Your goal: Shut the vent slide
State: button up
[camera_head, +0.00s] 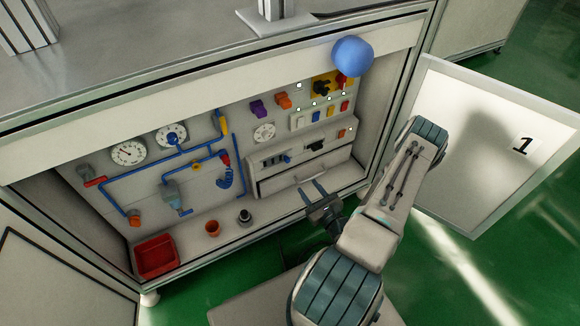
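A pale drawer-like front (305,176) is just beyond my gripper. The cabinet door marked 1 (490,135) stands open at right. A blue ball (352,56) is at the top edge.

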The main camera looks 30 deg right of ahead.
aim_at(288, 161)
jog(key=w+b, duration=0.1)
jog(key=w, duration=0.3)
jog(key=w+b, duration=0.1)
jog(key=w, duration=0.3)
jog(key=w+a+b, duration=0.1)
jog(key=w, duration=0.4)
jog(key=shift+r, duration=0.1)
jog(key=shift+c, duration=0.3)
jog(key=shift+s, duration=0.1)
grip_shut()
